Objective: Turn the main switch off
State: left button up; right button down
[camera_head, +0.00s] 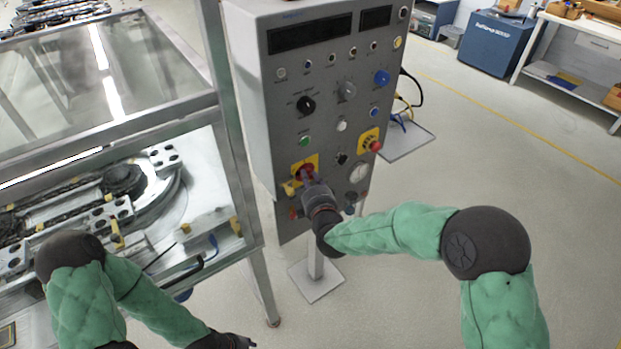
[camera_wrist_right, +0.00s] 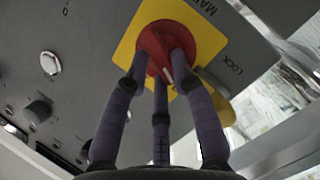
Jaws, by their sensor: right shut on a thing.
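The main switch is a red rotary knob (camera_wrist_right: 166,48) on a yellow plate (camera_wrist_right: 204,32), at the lower left of the grey control panel (camera_head: 324,95). My right gripper (camera_wrist_right: 165,65) has its purple fingers shut around the red knob, as the right wrist view shows. In the head view the right gripper (camera_head: 308,178) covers part of the knob and its yellow plate (camera_head: 291,187). A white mark shows on the knob between the fingers. My left gripper (camera_head: 235,341) is low at the bottom edge, away from the panel, and its fingers are mostly out of sight.
An emergency stop with a red button (camera_head: 376,146) sits to the right on the panel, among several other knobs and lamps. A glass-walled, metal-framed ring track enclosure (camera_head: 228,150) stands left of the panel.

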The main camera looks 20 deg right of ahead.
jog(key=shift+a+f+n+t+h+b, duration=0.1)
jog(key=shift+f+n+t+h+b, duration=0.3)
jog(key=shift+n, duration=0.6)
jog(key=shift+f+n+t+b, duration=0.1)
jog(key=shift+n+t+b, duration=0.3)
jog(key=shift+n+b, duration=0.45)
jog(key=shift+r+n, duration=0.1)
jog(key=shift+n, duration=0.15)
jog(key=c, duration=1)
grip_release()
jog(key=shift+c, duration=0.2)
jog(key=s, duration=1.2)
jog(key=shift+a, duration=0.25)
